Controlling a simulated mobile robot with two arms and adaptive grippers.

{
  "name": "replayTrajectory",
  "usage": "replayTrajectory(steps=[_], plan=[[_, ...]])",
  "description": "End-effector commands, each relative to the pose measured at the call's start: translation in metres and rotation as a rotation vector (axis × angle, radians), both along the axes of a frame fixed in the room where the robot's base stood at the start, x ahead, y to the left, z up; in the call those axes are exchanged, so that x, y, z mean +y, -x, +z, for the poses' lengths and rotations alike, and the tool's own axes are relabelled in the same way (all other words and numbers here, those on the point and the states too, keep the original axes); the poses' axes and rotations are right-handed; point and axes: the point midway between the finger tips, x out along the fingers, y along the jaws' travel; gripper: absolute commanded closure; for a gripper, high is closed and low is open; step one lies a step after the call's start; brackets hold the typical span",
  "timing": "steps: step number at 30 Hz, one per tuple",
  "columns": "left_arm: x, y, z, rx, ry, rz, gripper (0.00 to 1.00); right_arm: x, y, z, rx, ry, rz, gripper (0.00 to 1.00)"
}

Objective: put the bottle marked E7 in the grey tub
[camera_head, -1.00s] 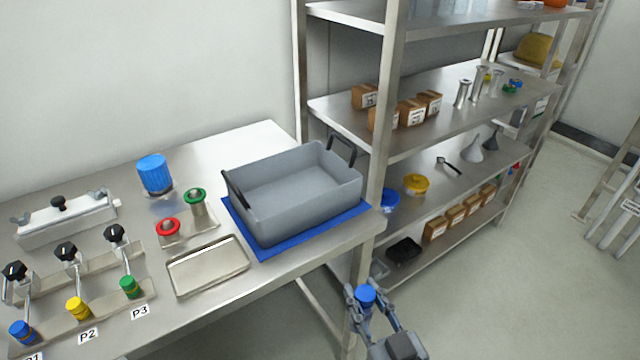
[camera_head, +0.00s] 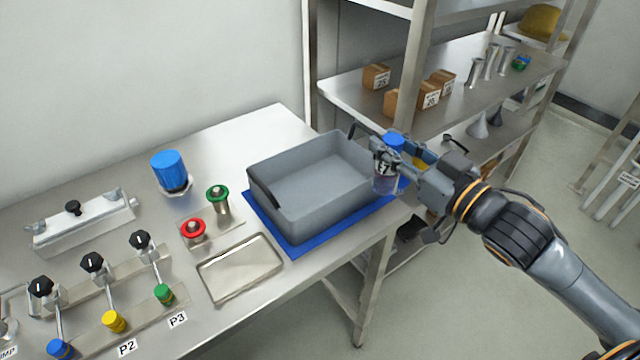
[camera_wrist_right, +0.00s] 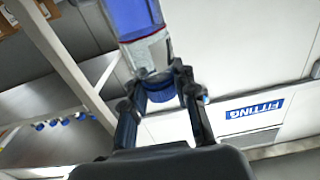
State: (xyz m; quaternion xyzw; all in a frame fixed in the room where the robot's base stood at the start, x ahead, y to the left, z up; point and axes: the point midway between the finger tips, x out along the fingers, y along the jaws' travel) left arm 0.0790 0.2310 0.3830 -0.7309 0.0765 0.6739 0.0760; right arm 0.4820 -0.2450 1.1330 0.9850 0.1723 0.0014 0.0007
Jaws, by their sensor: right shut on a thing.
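My right gripper (camera_head: 388,155) comes in from the right and is shut on a clear bottle (camera_head: 384,184) with a blue cap (camera_head: 394,139). The bottle is roughly upright, at the right end of the tub, outside its opening in the picture. Dark marking on its label is partly covered by the fingers, and I cannot read it fully. In the right wrist view the fingers (camera_wrist_right: 160,92) close around the cap end of the bottle (camera_wrist_right: 148,50). The grey tub (camera_head: 330,205) is empty where I see inside. My left gripper is not in view.
The tub stands on a blue mat (camera_head: 294,246) on the steel table, with dark handles at its ends. A shallow metal tray (camera_head: 240,268), red and green knobs and valves stand left of it. A steel shelf (camera_head: 345,88) with boxes rises behind the gripper.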

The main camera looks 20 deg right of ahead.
Motion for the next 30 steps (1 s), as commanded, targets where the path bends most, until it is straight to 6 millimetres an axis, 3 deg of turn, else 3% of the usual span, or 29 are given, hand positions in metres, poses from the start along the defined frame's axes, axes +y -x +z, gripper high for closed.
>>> replayTrajectory(steps=[8, 13, 18, 30], plan=[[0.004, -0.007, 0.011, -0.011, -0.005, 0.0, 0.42, 0.026, -0.039, -0.015, -0.004, -0.005, 0.003, 1.0], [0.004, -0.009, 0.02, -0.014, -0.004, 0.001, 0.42, 0.049, -0.075, -0.035, -0.002, -0.005, 0.002, 1.0], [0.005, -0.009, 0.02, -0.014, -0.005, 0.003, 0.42, 0.062, -0.097, -0.071, 0.001, -0.004, 0.0, 1.0], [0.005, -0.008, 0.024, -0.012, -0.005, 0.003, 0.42, 0.075, -0.115, -0.111, 0.004, 0.0, 0.0, 1.0]])
